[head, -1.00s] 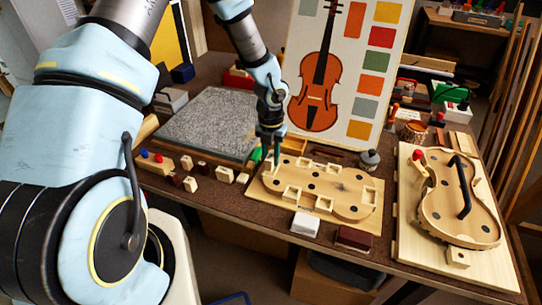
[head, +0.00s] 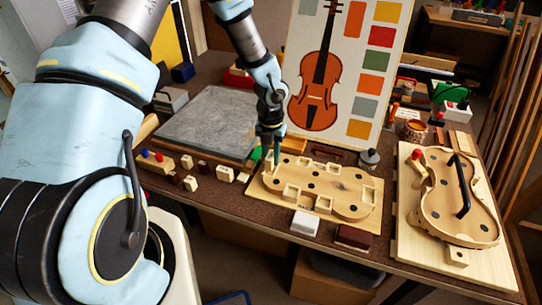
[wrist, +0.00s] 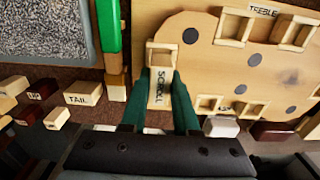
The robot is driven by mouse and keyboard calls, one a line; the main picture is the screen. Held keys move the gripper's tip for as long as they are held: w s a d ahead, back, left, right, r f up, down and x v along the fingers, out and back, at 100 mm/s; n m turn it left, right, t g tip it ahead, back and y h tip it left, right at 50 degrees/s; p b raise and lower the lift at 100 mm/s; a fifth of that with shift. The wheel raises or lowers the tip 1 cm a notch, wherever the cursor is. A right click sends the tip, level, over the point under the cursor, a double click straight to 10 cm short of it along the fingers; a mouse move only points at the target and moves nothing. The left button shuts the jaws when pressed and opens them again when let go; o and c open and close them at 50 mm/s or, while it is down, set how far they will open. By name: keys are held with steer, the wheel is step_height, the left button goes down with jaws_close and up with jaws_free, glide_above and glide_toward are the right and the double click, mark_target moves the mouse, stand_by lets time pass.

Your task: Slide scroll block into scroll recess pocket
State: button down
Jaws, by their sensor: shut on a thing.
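The scroll block (wrist: 159,96) is a pale wooden piece marked SCROLL, seen in the wrist view between the two teal fingers of my gripper (wrist: 161,80). My gripper is shut on it. The scroll recess pocket (wrist: 160,47) is a small wooden frame at the left end of the violin-shaped board, straight ahead of the block. The block's far end is at the pocket's near side; I cannot tell whether it is inside. In the head view my gripper (head: 275,158) is low over the board's left end (head: 264,182), and the block is mostly hidden.
Loose blocks, including one marked TAIL (wrist: 83,94), lie further left beside a grey slab (head: 208,122). Other pockets (wrist: 235,25) line the board. White (head: 305,223) and dark red (head: 355,236) blocks lie in front.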

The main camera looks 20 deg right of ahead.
mark_target(271, 155)
steer(key=shift+f+b, duration=0.7)
steer(key=shift+f, duration=0.4)
steer(key=c, duration=0.6)
jaws_free()
steer(key=shift+r, duration=0.1)
step_height(271, 155, up, 11)
steer(key=shift+f+b, duration=0.15)
steer(key=shift+b, duration=0.5)
